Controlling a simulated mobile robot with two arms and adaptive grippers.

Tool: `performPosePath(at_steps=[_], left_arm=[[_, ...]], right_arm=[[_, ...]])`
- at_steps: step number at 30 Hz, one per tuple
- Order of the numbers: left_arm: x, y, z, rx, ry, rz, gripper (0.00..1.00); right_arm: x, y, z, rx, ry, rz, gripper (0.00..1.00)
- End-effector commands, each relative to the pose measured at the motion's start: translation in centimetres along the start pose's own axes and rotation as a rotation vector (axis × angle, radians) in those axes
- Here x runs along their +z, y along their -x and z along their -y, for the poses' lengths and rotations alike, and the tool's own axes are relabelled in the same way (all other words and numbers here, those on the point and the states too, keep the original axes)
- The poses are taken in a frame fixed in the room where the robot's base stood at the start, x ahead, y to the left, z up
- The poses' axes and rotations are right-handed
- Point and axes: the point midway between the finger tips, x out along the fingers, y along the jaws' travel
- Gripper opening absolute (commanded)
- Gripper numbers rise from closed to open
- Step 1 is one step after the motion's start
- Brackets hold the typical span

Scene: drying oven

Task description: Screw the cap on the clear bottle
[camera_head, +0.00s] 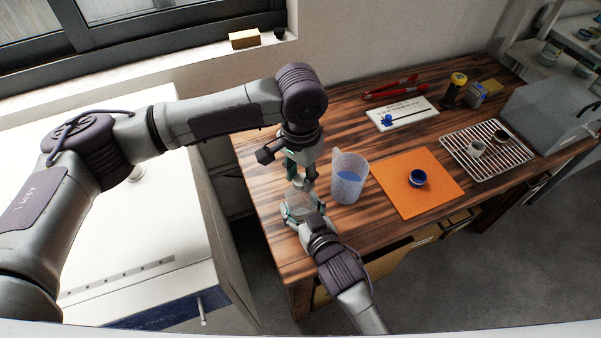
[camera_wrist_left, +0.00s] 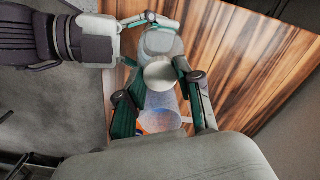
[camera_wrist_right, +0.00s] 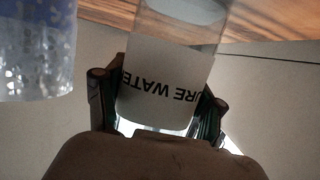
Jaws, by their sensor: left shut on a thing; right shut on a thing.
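The clear bottle (camera_head: 299,208) stands upright near the table's left front edge. Its white label (camera_wrist_right: 165,85), with black letters, shows upside down in the right wrist view. My right gripper (camera_wrist_right: 155,95) is shut around the bottle's labelled body; it reaches in from the front in the head view (camera_head: 303,218). My left gripper (camera_head: 298,174) points down above the bottle and is shut on the pale cap (camera_wrist_left: 160,74). The cap is over the bottle's neck. Whether it touches the neck is hard to tell, as the fingers partly hide it.
A clear beaker with blue liquid (camera_head: 348,180) stands close to the right of the bottle. Further right are an orange mat (camera_head: 440,195) with a blue-rimmed round item (camera_head: 418,178), a wire rack (camera_head: 515,155) and a white board (camera_head: 402,113). A white cabinet (camera_head: 150,235) stands left.

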Motion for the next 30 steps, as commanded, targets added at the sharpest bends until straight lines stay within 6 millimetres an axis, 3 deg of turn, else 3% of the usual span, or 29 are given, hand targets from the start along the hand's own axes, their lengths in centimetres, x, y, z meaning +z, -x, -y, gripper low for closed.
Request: performPosePath(at_steps=[30], left_arm=[[-0.24,-0.06,0.12,0.000,-2.378,-0.002,0.25]], right_arm=[[0.08,0.01,-0.03,0.001,0.000,0.002,0.00]])
